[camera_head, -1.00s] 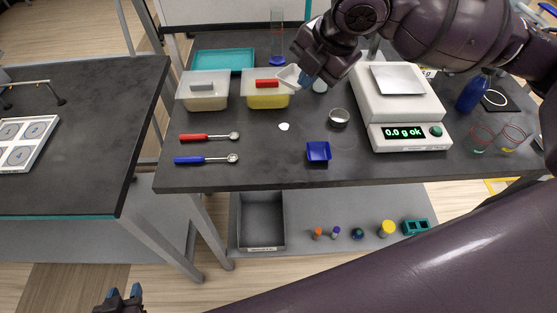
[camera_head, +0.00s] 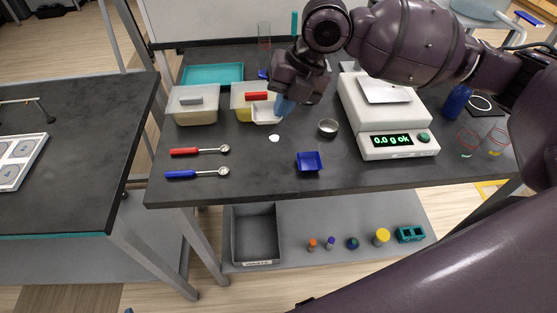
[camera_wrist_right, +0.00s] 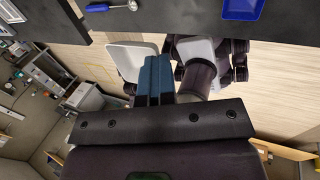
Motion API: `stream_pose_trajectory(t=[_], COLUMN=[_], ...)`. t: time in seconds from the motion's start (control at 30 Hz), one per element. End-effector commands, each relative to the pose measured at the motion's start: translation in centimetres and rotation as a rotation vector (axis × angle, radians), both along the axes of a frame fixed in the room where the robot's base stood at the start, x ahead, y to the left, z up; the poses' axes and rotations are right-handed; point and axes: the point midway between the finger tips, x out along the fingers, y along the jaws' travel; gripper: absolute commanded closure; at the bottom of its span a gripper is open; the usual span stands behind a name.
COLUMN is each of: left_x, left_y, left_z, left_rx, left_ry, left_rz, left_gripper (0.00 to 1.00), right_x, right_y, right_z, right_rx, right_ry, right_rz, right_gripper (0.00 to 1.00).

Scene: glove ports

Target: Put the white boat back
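The white boat (camera_head: 266,115) is a small shallow white tray in front of the red-handled tub in the head view. It also shows beside the blue fingers in the right wrist view (camera_wrist_right: 127,60). My right gripper (camera_head: 284,106) has its blue fingers together at the boat's right edge and appears to hold it above the bench. The fingers (camera_wrist_right: 159,75) hide the gripped edge in the wrist view. A blue boat (camera_head: 309,162) sits on the bench near its front edge. Only a tiny tip of my left gripper (camera_head: 128,311) shows at the bottom edge.
A scale (camera_head: 385,122) reads 0.0 g. A metal cup (camera_head: 328,128), two spoons (camera_head: 200,151) and a white patch (camera_head: 274,138) are nearby.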

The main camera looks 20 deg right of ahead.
Motion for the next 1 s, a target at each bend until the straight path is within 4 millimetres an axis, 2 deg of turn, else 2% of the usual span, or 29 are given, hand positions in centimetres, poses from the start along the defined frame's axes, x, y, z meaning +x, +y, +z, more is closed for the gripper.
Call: stream_pose_trajectory(t=[0.03, 0.4, 0.53, 0.77, 1.0], left_x=[-0.1, -0.4, -0.4, -0.2, -0.2], left_y=[0.0, 0.0, 0.0, 0.0, 0.0], left_z=[-0.3, -1.4, -1.6, -1.6, -2.0], left_rx=[0.000, 0.000, 0.000, 0.000, 0.000], left_ry=[0.004, 0.014, 0.015, 0.013, 0.015], left_rz=[0.000, 0.000, 0.000, -0.001, -0.002], left_gripper=[0.57, 0.57, 0.57, 0.57, 0.57], right_x=[-0.1, -0.1, 0.0, 0.0, 0.0], right_y=[0.0, 0.0, 0.0, 0.0, 0.0], right_z=[-1.5, -9.2, -10.9, -12.1, -15.2], right_rx=[0.000, 0.000, 0.001, 0.000, 0.000], right_ry=[0.006, 0.004, 0.002, -0.001, 0.004], right_rz=[-0.001, -0.003, -0.002, -0.001, -0.003], right_gripper=[1.00, 1.00, 1.00, 1.00, 1.00])
